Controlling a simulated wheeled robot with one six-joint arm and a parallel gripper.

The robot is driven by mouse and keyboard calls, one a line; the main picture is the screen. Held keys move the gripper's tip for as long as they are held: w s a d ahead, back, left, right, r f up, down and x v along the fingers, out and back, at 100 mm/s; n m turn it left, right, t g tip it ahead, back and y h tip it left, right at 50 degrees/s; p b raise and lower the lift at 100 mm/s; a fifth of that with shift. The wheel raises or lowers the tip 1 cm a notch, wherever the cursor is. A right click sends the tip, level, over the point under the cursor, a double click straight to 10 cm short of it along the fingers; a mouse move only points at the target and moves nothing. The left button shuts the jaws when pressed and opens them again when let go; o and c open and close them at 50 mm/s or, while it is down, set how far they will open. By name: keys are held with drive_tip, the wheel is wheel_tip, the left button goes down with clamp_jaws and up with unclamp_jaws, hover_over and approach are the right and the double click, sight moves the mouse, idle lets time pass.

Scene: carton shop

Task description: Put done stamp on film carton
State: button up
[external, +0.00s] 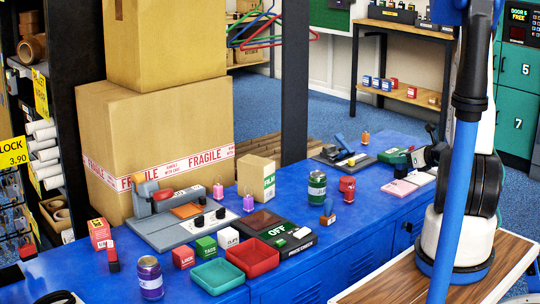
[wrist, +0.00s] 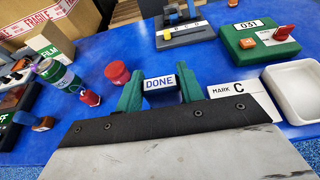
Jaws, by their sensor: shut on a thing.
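The film carton (external: 257,176) is a small tan box with a green and white FILM label. It stands on the blue counter, and shows at the upper left of the wrist view (wrist: 48,42). My gripper (wrist: 159,86) has green fingers shut on the done stamp (wrist: 160,83), a dark block with a white DONE face between the fingertips. In the external view my gripper (external: 420,157) is at the right end of the counter, well to the right of the carton.
A green can (external: 317,187), a red jar (external: 347,188) and a stamp with an orange base (external: 327,216) stand between carton and gripper. A green device marked 031 (wrist: 258,38), a MARK C card (wrist: 240,96) and a white tray (wrist: 297,88) lie right of the stamp in the wrist view.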

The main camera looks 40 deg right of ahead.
drive_tip(key=shift+s+a, duration=0.25)
drive_tip(key=shift+s, duration=0.15)
drive_tip(key=w+a+r+n+g+y, duration=0.1)
drive_tip(key=w+a+r+n+y, duration=0.15)
drive_tip(key=w+a, duration=0.4)
drive_tip(key=w+a+r+n+y, duration=0.2)
drive_tip(key=w+a+r, duration=0.15)
drive_tip(key=a, duration=0.65)
drive_tip(key=w+a+r+n+g+y, duration=0.1)
drive_tip(key=w+a+r+n+y, duration=0.2)
drive_tip(key=a, duration=0.6)
drive_tip(key=a+r+n+g+y, duration=0.2)
drive_tip(key=a+r, duration=0.2)
drive_tip(key=a, duration=0.7)
hover_over(256, 160)
wheel_tip(256, 160, down, 2)
drive_tip(key=shift+f+m, duration=0.25)
drive_tip(key=shift+f, duration=1.55)
drive_tip(key=shift+f, duration=0.1)
